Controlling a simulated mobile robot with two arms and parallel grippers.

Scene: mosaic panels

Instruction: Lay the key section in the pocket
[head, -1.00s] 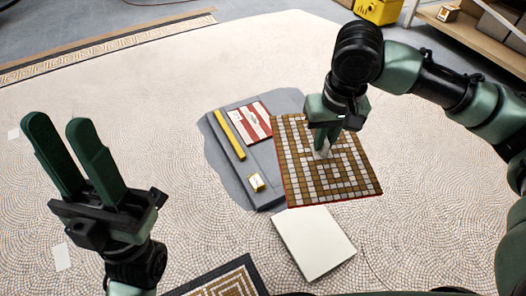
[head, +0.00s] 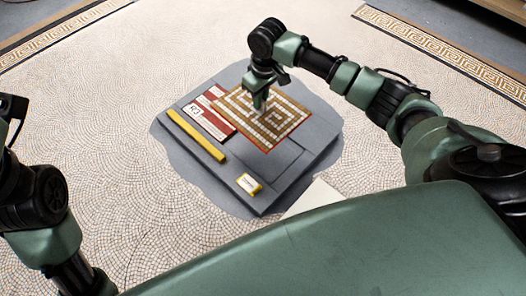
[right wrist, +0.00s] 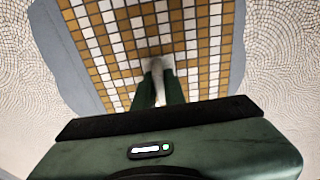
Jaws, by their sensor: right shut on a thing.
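The key section (head: 288,118) is a square panel of brown and white tiles in a key pattern, with a red edge. My right gripper (head: 260,104) is shut on a pale grip at its middle; the right wrist view shows the fingers (right wrist: 158,92) closed around this grip, with the section (right wrist: 205,45) beyond. The section is over the grey bed (head: 286,172) in the floor, which has stepped edges and lines. The pocket's outline is partly hidden beneath the section. I cannot tell whether the section touches the bed. My left gripper is out of view.
A red and white card (head: 206,119) lies at the section's left edge, partly covered. A yellow bar (head: 196,136) and a small yellow and white block (head: 249,184) are on the bed. A white slab (head: 314,198) is partly hidden by my body.

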